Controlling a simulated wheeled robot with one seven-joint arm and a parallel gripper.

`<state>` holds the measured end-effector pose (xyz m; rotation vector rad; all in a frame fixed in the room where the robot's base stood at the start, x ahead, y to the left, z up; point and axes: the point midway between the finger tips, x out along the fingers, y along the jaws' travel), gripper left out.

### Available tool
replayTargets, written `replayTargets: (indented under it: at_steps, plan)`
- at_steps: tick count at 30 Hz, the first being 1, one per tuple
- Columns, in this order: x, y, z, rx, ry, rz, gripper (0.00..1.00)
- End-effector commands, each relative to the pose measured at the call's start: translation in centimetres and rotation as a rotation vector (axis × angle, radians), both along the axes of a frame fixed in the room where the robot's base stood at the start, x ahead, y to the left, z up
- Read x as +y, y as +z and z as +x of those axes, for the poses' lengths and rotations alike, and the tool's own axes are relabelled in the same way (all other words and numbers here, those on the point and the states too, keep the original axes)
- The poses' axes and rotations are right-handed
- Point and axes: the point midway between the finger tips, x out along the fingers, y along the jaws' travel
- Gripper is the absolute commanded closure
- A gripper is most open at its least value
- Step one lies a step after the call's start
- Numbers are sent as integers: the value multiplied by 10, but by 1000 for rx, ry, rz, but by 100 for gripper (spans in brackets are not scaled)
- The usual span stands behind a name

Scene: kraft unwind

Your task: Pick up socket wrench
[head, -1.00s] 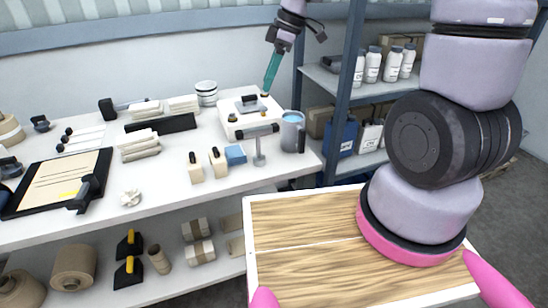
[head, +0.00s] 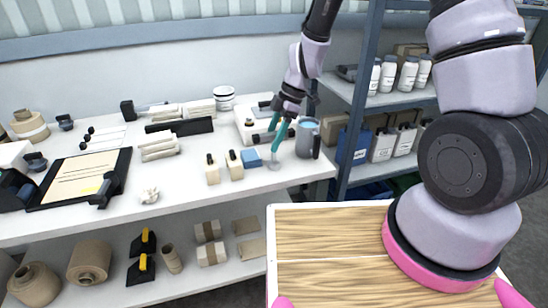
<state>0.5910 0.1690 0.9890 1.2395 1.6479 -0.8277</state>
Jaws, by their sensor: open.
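A T-shaped tool (head: 262,139), seemingly the socket wrench, stands upright near the right end of the white table in the head view. It has a dark horizontal bar handle and a grey foot below. My gripper (head: 278,152), with teal fingers, points down at the tool and overlaps its bar and stem in the picture. It is open. The fingers hide much of the stem, and I cannot tell whether they touch it.
A grey-blue mug (head: 306,137) stands close on the right. A blue block (head: 252,158) and two cream bottles (head: 234,165) stand on the left. A white device (head: 243,118) is behind. A wooden-topped surface (head: 320,235) lies in front; a rack (head: 352,90) stands at right.

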Motion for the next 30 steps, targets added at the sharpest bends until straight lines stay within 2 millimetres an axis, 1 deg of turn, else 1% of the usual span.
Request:
replayTargets:
  at_steps: [1, 3, 6, 14, 15, 17, 18, 19, 27, 30]
  plan:
    - [2, -9, -1, 4, 0, -2, 40]
    - [6, -18, -2, 2, 0, -2, 40]
    - [9, -26, -2, 1, 1, -1, 40]
    - [10, -28, -2, -1, -1, -2, 40]
    - [10, -28, -2, -1, -1, -2, 55]
    - [10, -28, -2, -1, -1, -2, 78]
    - [10, -28, -2, -1, -1, -1, 94]
    - [10, -28, -2, -1, -1, -1, 100]
    - [10, -27, -2, -2, -2, -1, 100]
    - [10, -22, -1, -3, 0, 0, 100]
